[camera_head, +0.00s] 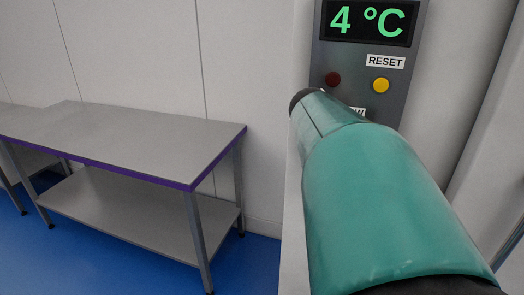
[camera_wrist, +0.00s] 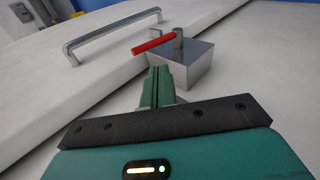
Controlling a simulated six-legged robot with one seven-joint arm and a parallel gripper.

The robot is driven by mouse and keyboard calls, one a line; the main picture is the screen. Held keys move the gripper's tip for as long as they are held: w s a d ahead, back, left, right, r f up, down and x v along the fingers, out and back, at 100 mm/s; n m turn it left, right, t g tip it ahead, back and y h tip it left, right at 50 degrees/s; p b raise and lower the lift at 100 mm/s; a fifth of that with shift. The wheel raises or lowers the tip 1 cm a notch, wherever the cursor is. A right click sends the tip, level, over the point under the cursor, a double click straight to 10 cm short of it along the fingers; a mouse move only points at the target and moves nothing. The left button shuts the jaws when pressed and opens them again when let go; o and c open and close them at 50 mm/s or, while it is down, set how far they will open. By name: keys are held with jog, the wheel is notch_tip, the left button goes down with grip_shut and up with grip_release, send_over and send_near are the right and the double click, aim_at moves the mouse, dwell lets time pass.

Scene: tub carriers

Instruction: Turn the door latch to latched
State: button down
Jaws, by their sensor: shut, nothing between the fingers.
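In the wrist view, the door latch is a red lever (camera_wrist: 153,43) on a short metal post (camera_wrist: 179,36) above a grey metal block (camera_wrist: 188,65). The lever points left from the post, across a seam, towards a small metal piece (camera_wrist: 156,32) on the door side. My gripper (camera_wrist: 160,72) is shut and empty, its green fingers close together just in front of the block and below the lever. I cannot tell whether the fingertips touch the block. In the head view my arm hides the latch and my gripper.
A silver bar handle (camera_wrist: 112,30) stands on the pale door (camera_wrist: 75,95), left of the latch. In the head view a control panel (camera_head: 361,66) shows 4 °C, with a yellow button (camera_head: 380,86) and a dark red one (camera_head: 333,79). A steel table (camera_head: 120,140) stands at left.

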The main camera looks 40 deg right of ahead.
jog(key=s+d+r+x, duration=0.1)
jog(key=x, duration=0.9)
jog(key=shift+s+d, duration=0.15)
jog(key=shift+s, duration=0.1)
jog(key=shift+s, duration=0.1)
